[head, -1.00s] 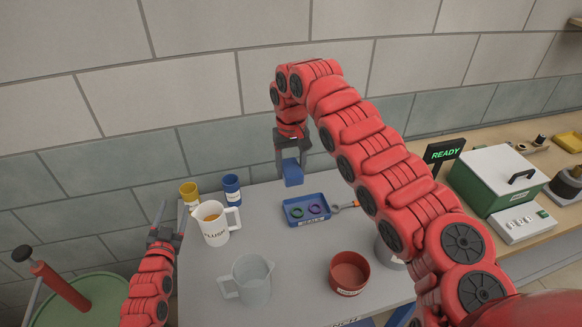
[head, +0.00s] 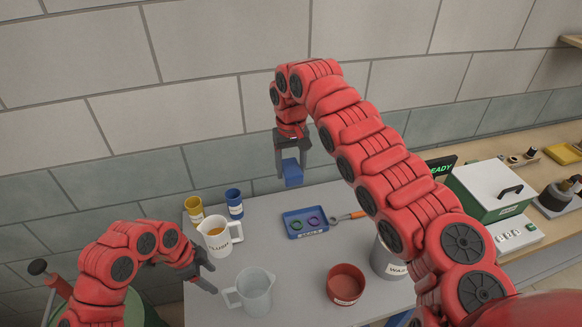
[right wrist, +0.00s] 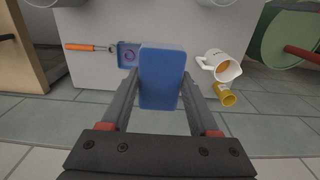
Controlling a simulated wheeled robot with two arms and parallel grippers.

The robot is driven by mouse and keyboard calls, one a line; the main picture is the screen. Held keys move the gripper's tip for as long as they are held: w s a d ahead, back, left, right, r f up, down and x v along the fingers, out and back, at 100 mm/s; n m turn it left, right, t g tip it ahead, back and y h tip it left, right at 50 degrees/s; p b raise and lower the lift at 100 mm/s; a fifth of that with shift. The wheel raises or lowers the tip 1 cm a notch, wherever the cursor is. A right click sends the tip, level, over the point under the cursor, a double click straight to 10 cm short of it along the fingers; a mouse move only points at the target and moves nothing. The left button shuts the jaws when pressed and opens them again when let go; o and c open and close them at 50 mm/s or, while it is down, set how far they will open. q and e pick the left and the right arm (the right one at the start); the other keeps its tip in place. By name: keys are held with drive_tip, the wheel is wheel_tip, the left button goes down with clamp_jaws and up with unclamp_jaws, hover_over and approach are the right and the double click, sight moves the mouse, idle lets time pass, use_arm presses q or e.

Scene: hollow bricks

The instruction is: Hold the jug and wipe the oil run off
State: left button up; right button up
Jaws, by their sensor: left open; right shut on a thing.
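A white jug (head: 217,240) labelled FLUSH, with orange liquid inside, stands upright at the left of the grey table; its handle points right. It also shows in the right wrist view (right wrist: 224,67). I cannot make out an oil run on its side. My left gripper (head: 209,274) is open and empty, just below the white jug in the head view, between it and a clear grey jug (head: 258,292). My right gripper (head: 291,160) is shut on a blue block (head: 292,174), held above the table's back edge. The block fills the jaws in the right wrist view (right wrist: 161,80).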

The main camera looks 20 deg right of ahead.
sight(227, 290)
use_arm(q)
drive_tip(key=b+x, duration=0.6)
drive_tip(key=x, duration=0.4)
drive_tip(key=shift+b, duration=0.4)
drive_tip(key=shift+r, duration=0.1)
drive_tip(key=shift+c, duration=0.3)
clamp_jaws()
idle(0.5)
